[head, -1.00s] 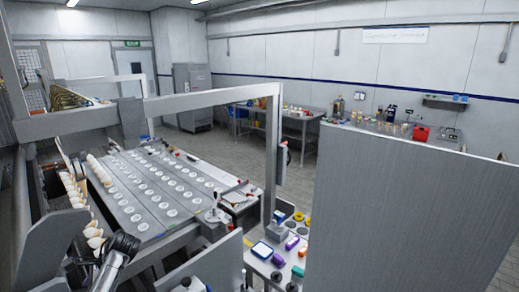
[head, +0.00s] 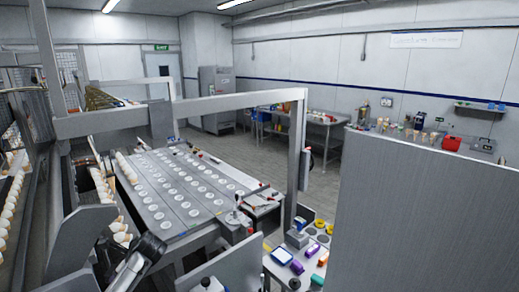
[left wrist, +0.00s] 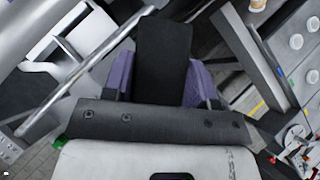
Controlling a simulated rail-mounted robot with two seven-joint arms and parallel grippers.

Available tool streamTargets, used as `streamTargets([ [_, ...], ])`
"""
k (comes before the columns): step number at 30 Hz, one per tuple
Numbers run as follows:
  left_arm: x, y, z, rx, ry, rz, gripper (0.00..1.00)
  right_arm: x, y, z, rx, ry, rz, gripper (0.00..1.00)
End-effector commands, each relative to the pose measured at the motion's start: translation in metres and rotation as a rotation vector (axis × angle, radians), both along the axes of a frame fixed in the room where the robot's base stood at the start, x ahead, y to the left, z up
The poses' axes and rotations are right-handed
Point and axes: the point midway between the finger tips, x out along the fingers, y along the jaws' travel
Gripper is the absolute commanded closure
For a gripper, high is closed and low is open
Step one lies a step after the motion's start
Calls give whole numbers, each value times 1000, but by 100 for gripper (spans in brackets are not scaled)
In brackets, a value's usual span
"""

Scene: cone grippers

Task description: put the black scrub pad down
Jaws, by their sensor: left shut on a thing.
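The black scrub pad (left wrist: 163,55) is a dark, flat, upright-looking block in the left wrist view. My left gripper (left wrist: 161,82) is shut on it, with a purple finger on each side of the pad. The pad's lower part is hidden behind the dark gripper bracket. In the head view part of my left arm shows at the lower left, but the pad and the fingertips cannot be made out there. My right gripper is in neither view.
A small table (head: 272,267) with several coloured items stands at the lower middle, beside a tall grey panel (head: 420,210). A conveyor (head: 160,205) with rows of white discs fills the left, under a metal frame (head: 200,105). Grey floor shows below the pad.

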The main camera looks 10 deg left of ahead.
Motion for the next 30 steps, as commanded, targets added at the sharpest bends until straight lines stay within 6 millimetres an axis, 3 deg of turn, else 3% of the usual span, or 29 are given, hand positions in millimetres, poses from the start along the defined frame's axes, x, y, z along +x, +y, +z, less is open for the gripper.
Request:
streamTargets([
  [5,22,-24,9,2,-4,-351,73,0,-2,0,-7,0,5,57],
  [10,30,-46,71,7,-9,-551,73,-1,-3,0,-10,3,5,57],
  [14,27,-84,112,8,-6,-723,73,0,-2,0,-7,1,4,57],
  [18,9,-140,139,6,-1,-926,73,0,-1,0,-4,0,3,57],
  [21,-12,-182,143,4,2,-1068,73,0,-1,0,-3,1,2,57],
  [27,-68,-251,129,2,5,-1325,73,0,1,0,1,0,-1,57],
  [30,-95,-273,119,0,5,-1421,73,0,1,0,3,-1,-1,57],
])
